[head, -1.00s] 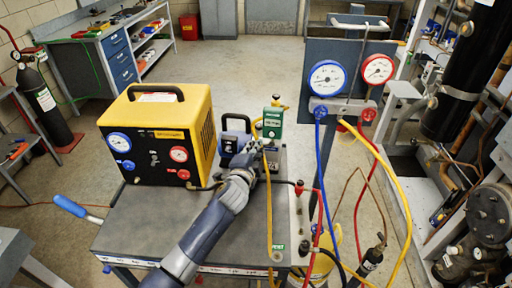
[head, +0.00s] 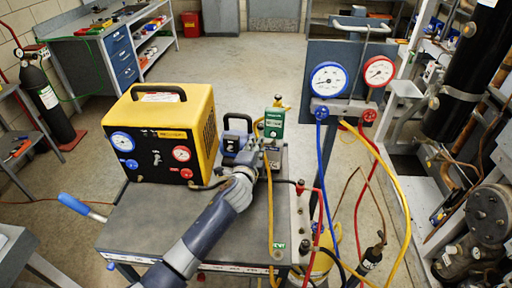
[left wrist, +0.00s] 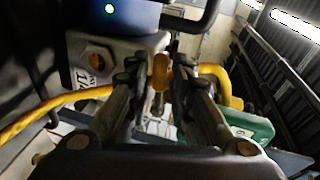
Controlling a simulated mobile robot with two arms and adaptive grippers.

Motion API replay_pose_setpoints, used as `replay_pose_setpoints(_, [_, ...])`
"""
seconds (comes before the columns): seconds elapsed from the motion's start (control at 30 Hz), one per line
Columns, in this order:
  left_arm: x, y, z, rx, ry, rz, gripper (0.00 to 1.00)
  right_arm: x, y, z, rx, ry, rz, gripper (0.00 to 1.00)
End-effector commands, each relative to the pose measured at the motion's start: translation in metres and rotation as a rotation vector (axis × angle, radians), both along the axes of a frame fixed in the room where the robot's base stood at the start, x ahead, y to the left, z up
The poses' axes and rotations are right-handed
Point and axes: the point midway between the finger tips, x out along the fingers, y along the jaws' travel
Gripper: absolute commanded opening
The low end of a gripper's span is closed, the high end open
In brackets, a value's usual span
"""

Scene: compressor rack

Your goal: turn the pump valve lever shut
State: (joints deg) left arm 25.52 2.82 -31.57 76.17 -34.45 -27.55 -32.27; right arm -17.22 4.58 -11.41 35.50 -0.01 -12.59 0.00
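The blue and grey pump (head: 232,139) with a black handle stands on the cart beside the yellow machine. My left gripper (head: 257,162) is at the pump's right side, partly hiding its fittings. The lever cannot be made out clearly in the head view. My right gripper is not in view.
A yellow recovery machine (head: 192,125) stands on the cart top (head: 150,235) left of my arm. A green box (head: 274,122) and a yellow hose (head: 270,215) are close to the gripper. Blue, red and yellow hoses hang from the gauge panel (head: 345,60) at the right.

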Motion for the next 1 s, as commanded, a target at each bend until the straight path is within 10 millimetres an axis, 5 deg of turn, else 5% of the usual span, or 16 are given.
replay_pose_setpoints(0.47, [-0.011,0.002,0.001,-0.001,-0.001,0.0,0.22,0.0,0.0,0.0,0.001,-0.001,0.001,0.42])
replay_pose_setpoints(1.0, [-0.094,0.015,0.017,-0.001,0.001,-0.001,0.22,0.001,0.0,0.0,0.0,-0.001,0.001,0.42])
